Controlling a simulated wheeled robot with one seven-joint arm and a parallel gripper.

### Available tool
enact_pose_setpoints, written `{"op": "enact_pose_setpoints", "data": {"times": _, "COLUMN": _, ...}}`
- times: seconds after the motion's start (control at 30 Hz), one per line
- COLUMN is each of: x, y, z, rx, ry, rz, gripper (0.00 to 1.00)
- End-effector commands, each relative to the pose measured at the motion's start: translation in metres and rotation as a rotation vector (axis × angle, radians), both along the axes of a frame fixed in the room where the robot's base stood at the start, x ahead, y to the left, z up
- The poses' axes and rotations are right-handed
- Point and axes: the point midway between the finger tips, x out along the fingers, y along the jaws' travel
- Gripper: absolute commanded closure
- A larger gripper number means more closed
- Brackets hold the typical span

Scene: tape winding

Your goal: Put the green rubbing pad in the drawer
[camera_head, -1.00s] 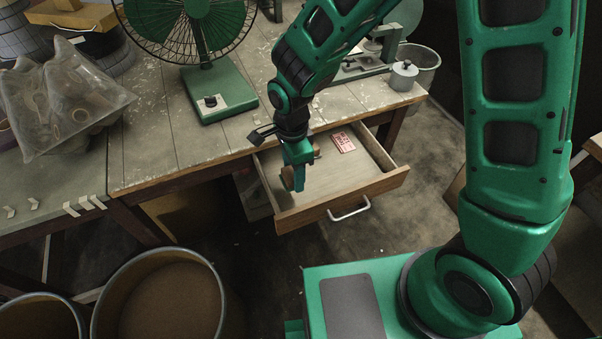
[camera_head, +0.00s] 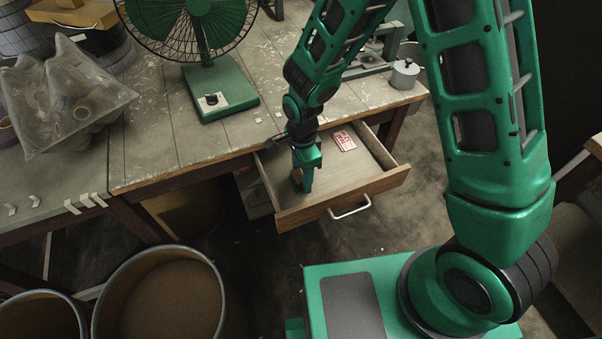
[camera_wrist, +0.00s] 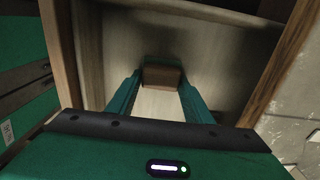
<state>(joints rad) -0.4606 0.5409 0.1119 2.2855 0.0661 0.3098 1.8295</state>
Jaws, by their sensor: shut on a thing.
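My gripper (camera_head: 303,182) points down inside the open drawer (camera_head: 388,181), near its left side. In the wrist view its two green fingers (camera_wrist: 161,80) are shut on the rubbing pad (camera_wrist: 162,76), a small block with a brown face and a dark greenish upper part. In the head view only a bit of the brown pad (camera_head: 296,176) shows beside the fingers; the rest is hidden. The drawer's walls surround the gripper in the wrist view. I cannot tell whether the pad touches the drawer floor.
A red-and-white card (camera_head: 344,140) lies at the back of the drawer. A green fan (camera_head: 220,92) and a small lidded pot (camera_head: 404,74) stand on the worn workbench (camera_head: 150,150). Round bins (camera_head: 160,295) stand on the floor at lower left.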

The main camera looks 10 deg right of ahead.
Motion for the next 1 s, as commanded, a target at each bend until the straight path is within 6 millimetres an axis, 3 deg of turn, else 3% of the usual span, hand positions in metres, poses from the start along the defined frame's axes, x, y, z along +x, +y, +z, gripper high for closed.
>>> {"op": "enact_pose_setpoints", "data": {"times": 0.07, "x": 0.0, "y": 0.0, "z": -0.002, "rx": 0.0, "ry": 0.001, "rz": 0.0, "gripper": 0.76}}
{"op": "enact_pose_setpoints", "data": {"times": 0.1, "x": 0.0, "y": 0.0, "z": -0.002, "rx": 0.0, "ry": 0.0, "rz": 0.0, "gripper": 0.52}}
{"op": "enact_pose_setpoints", "data": {"times": 0.17, "x": 0.0, "y": 0.0, "z": -0.002, "rx": 0.0, "ry": 0.0, "rz": 0.0, "gripper": 0.37}}
{"op": "enact_pose_setpoints", "data": {"times": 0.2, "x": 0.0, "y": 0.0, "z": -0.002, "rx": 0.0, "ry": 0.0, "rz": 0.0, "gripper": 0.35}}
{"op": "enact_pose_setpoints", "data": {"times": 0.63, "x": 0.0, "y": 0.001, "z": 0.008, "rx": 0.0, "ry": -0.001, "rz": 0.001, "gripper": 0.35}}
{"op": "enact_pose_setpoints", "data": {"times": 1.0, "x": 0.002, "y": 0.002, "z": 0.074, "rx": 0.003, "ry": -0.005, "rz": 0.001, "gripper": 0.35}}
